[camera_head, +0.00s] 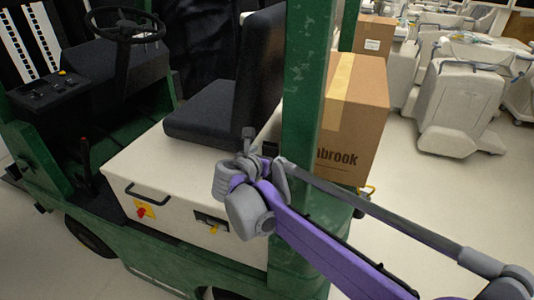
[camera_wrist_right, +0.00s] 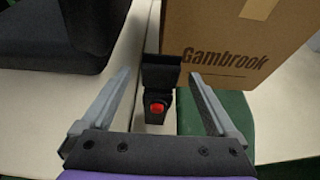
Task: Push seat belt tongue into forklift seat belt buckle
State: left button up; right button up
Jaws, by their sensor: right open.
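The black seat belt buckle (camera_wrist_right: 155,118) with a red button shows in the right wrist view, between the seat and the carton. A wider black block (camera_wrist_right: 160,72) sits directly beyond the button; it may be the tongue's grip, and I cannot tell how far it sits in the buckle. My right gripper (camera_wrist_right: 160,78) is open, its fingers on either side of the black block with gaps to both. In the head view my right gripper (camera_head: 250,140) is over the white seat base beside the green post, and a small black part (camera_head: 270,149) shows beside it. My left gripper is out of view.
The black forklift seat (camera_head: 205,125) is left of the gripper. A green post (camera_head: 305,80) stands close on its right, with a cardboard carton (camera_head: 365,110) behind. The steering wheel (camera_head: 125,25) is far left. Covered carts (camera_head: 460,105) stand at the back right.

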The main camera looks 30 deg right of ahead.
jog(key=v, duration=1.1)
jog(key=shift+d, duration=0.1)
